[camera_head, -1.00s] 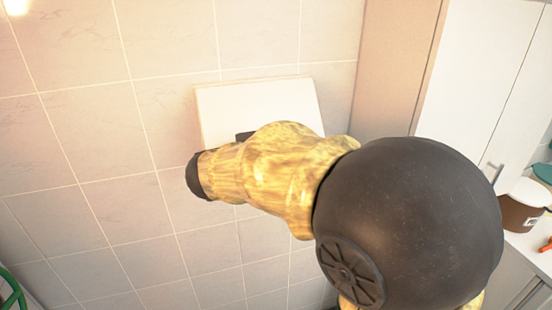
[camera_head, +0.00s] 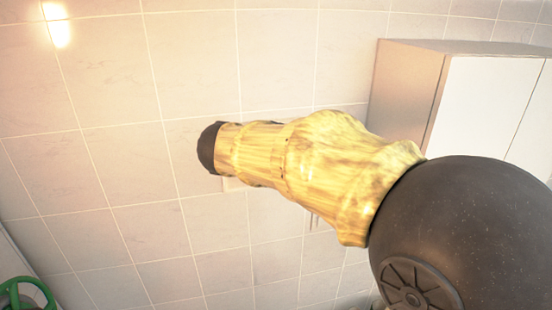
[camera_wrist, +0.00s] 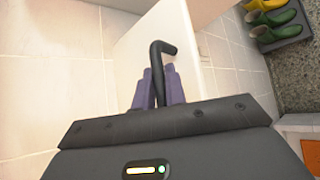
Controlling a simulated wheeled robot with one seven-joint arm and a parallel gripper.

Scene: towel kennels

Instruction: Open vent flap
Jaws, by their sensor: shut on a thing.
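The vent flap (camera_wrist: 133,62) is a white panel in the wrist view, set at an angle to the tiled wall. A black bent handle (camera_wrist: 160,55) stands out from it. My gripper (camera_wrist: 158,90), with purple fingers, is shut on this handle, one finger on each side. In the head view my yellow-sleeved arm covers the gripper and handle. Only a small pale piece shows below the arm there, and I cannot tell if it is part of the flap.
A white cabinet (camera_head: 490,105) with a beige side hangs on the wall at the right. Green and yellow boots (camera_wrist: 275,20) stand on a grey tray at the wrist view's upper right. A green coiled thing (camera_head: 25,292) is at the lower left. The tiled wall at left is clear.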

